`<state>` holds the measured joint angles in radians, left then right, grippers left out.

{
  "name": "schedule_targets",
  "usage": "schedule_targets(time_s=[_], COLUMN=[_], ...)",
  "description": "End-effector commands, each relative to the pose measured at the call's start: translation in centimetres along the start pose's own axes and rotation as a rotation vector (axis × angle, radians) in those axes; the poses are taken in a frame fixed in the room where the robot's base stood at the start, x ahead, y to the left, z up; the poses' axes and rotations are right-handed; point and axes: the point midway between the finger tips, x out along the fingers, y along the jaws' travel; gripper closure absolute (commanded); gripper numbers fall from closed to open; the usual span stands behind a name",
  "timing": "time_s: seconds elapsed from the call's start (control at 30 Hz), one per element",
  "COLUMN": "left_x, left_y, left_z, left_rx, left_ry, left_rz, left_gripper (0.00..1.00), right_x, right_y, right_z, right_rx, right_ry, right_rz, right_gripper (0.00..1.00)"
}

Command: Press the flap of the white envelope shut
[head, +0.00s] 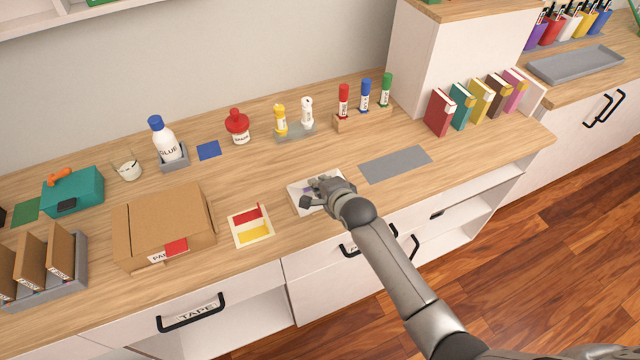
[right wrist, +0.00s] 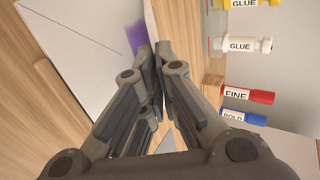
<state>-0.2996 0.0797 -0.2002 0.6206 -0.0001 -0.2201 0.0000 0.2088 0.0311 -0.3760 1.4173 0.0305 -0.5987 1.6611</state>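The white envelope (head: 296,192) lies on the wooden counter near its front edge, partly hidden by my right gripper. It also fills the upper left of the right wrist view (right wrist: 70,60), where a thin fold line and a blurred purple mark (right wrist: 136,36) show. My left gripper is not in view.
A grey mat (head: 395,163) lies to the right. Glue sticks (head: 280,119) and markers (head: 343,100) stand behind. Drawer handles (head: 190,316) stick out below the counter edge.

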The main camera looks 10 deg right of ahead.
Motion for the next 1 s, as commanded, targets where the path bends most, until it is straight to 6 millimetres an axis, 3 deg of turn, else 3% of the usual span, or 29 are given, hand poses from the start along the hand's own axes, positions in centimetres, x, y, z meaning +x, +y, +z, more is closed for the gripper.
schedule_targets(time_s=[0.03, 0.2, 0.63, 0.8, 1.0], left_x=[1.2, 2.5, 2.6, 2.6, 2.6], left_y=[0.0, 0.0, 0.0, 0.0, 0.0], left_z=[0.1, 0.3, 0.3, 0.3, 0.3], left_rx=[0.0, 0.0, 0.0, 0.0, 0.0], left_ry=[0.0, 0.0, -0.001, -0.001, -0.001], left_rz=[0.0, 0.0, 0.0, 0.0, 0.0], left_gripper=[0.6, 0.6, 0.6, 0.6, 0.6], right_x=[0.3, 0.2, 0.0, 0.0, 0.0], right_y=[1.1, 1.3, 1.1, 1.1, 1.1], right_z=[0.1, 0.0, -0.1, -0.1, -0.1], right_rx=[0.004, 0.003, -0.001, -0.001, -0.001], right_ry=[0.0, 0.0, 0.004, 0.003, 0.003], right_rz=[-0.03, -0.114, -0.148, -0.148, -0.146], right_gripper=[1.0, 1.0, 1.0, 0.78, 0.76])
